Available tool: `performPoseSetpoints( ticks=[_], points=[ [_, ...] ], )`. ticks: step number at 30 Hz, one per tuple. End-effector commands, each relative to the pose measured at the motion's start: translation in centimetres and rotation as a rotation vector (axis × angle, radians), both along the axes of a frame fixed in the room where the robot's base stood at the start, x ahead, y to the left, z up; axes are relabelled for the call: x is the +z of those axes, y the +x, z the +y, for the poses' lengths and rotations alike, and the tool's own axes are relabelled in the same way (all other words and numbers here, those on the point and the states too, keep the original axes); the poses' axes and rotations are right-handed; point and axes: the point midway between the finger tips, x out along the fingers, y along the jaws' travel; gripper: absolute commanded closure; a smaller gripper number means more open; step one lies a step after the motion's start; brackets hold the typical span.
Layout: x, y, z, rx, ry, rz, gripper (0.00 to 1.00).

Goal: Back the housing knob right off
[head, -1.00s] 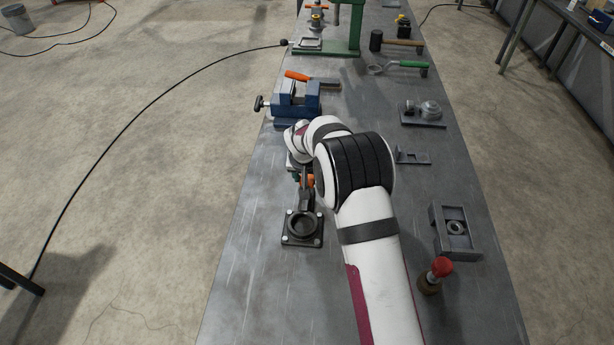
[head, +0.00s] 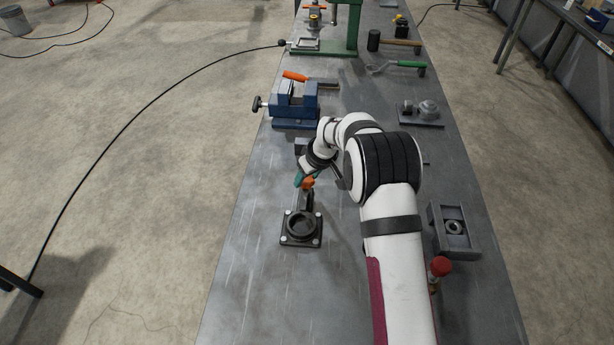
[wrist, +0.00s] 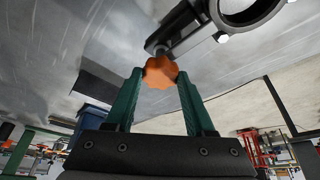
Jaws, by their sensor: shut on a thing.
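The orange lobed housing knob (head: 308,183) shows at the far end of the black housing (head: 302,238), a square flanged block with a round opening bolted on the bench. In the wrist view the knob (wrist: 160,71) sits between the green fingertips of my gripper (wrist: 160,80), right by the end of the housing's black arm (wrist: 180,28). My gripper (head: 303,179) is shut on the knob, reaching in from the far side. The knob's shank is hidden, so I cannot tell whether it is still threaded in.
A blue vise (head: 296,104) stands beyond my gripper. A grey bearing mount (head: 424,112) stands farther back. The bench left of the housing is clear.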

Motion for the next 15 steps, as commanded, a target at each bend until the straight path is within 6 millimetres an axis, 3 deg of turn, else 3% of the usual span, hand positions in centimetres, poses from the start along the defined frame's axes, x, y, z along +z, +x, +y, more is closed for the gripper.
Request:
performPoseSetpoints(
  ticks=[15],
  points=[
    [-0.07, -0.06, -0.05, 0.051, -0.001, 0.003, 1.00]
  ],
)
